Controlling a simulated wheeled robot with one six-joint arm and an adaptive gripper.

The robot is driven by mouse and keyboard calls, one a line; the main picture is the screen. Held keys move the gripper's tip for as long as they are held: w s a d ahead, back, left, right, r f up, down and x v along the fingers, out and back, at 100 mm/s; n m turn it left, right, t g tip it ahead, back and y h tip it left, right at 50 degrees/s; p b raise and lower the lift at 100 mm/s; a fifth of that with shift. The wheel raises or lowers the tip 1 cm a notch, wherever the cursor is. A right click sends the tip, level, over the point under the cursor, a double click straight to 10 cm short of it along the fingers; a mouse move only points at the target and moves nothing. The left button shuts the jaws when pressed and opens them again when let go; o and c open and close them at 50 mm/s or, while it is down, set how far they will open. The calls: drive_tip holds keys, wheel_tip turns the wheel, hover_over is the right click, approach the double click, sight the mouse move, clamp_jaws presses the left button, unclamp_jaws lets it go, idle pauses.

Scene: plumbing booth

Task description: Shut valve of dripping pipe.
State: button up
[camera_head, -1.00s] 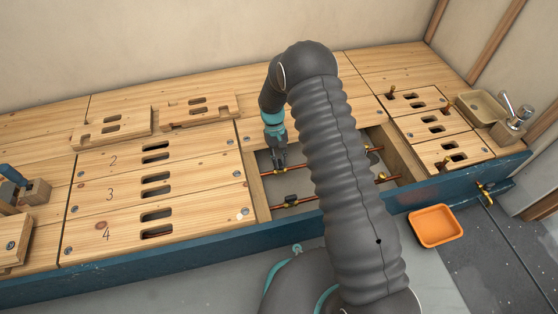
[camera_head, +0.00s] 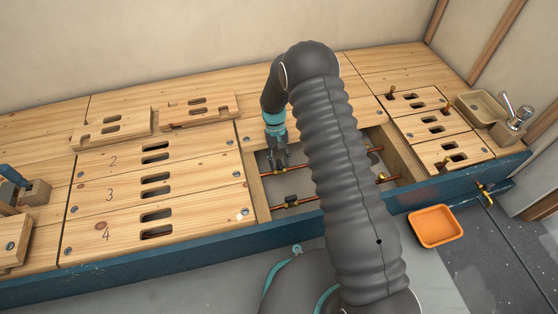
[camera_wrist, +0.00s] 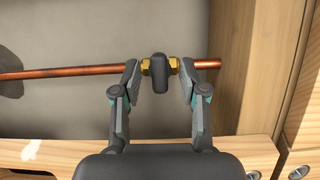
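Copper pipes run through the open bay in the wooden bench. My gripper (camera_head: 279,160) reaches down into the left side of this bay, at the rear pipe. In the wrist view, a brass valve with a black handle (camera_wrist: 159,70) sits on the copper pipe (camera_wrist: 60,74). My gripper (camera_wrist: 160,76) is open, with one finger on each side of the handle and a small gap on both sides. Another valve (camera_head: 290,201) is on the front pipe. One more valve (camera_head: 381,179) shows right of my arm. I see no drip, and my arm hides the middle of the bay.
Wooden covers (camera_head: 155,185) with slots lie left of the bay, and two loose ones (camera_head: 197,109) lie behind them. The bay's wooden edge (camera_wrist: 235,75) is close to the right finger. An orange tub (camera_head: 436,226) is on the floor; a sink (camera_head: 480,106) stands at right.

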drive_tip(key=shift+r, duration=0.1)
drive_tip(key=v, duration=1.2)
hover_over(280, 161)
drive_tip(key=f, duration=0.1)
drive_tip(key=s+d+r+m+t+p, duration=0.1)
drive_tip(key=s+d+r+t+p, duration=0.1)
drive_tip(key=s+d+r, duration=0.3)
drive_tip(key=s+d+r+m+t+p, duration=0.1)
drive_tip(key=s+d+r+t+p, duration=0.2)
drive_tip(key=s+r, duration=1.1)
drive_tip(key=s+d+r+m+t+y+p, duration=0.1)
drive_tip(key=s+d+r+t+p, duration=0.2)
drive_tip(key=r, duration=1.8)
drive_tip(key=s+d+t, duration=0.2)
drive_tip(key=s+d, duration=0.3)
drive_tip(key=s, duration=0.2)
drive_tip(key=shift+d, duration=0.2)
